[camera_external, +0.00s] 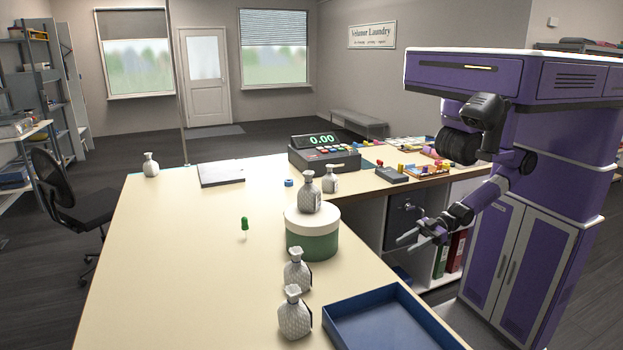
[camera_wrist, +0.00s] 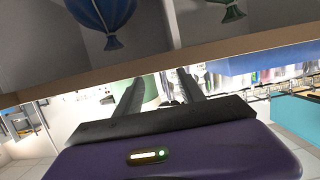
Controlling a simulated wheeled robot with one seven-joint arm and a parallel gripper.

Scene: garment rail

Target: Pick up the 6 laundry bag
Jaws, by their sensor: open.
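Several small white tied bags stand on the counter: one at the far left (camera_external: 151,166), one (camera_external: 309,193) on top of a round green-and-white box (camera_external: 312,240), one behind that box (camera_external: 330,181), and two near the front (camera_external: 295,272) (camera_external: 294,314). Dark tags show at the edge of some; no number is readable, so I cannot tell which is 6. My gripper (camera_external: 408,229) is open and empty, right of the counter and apart from the bags. In the wrist view my gripper (camera_wrist: 163,90) shows two spread fingers with nothing between them.
A blue tray (camera_external: 385,298) lies at the counter's front right. A cash register (camera_external: 324,158) and small items stand at the back. In the wrist view, a blue tied bag (camera_wrist: 100,14) and a green one (camera_wrist: 233,12) show in compartments at the top. The counter's left half is mostly clear.

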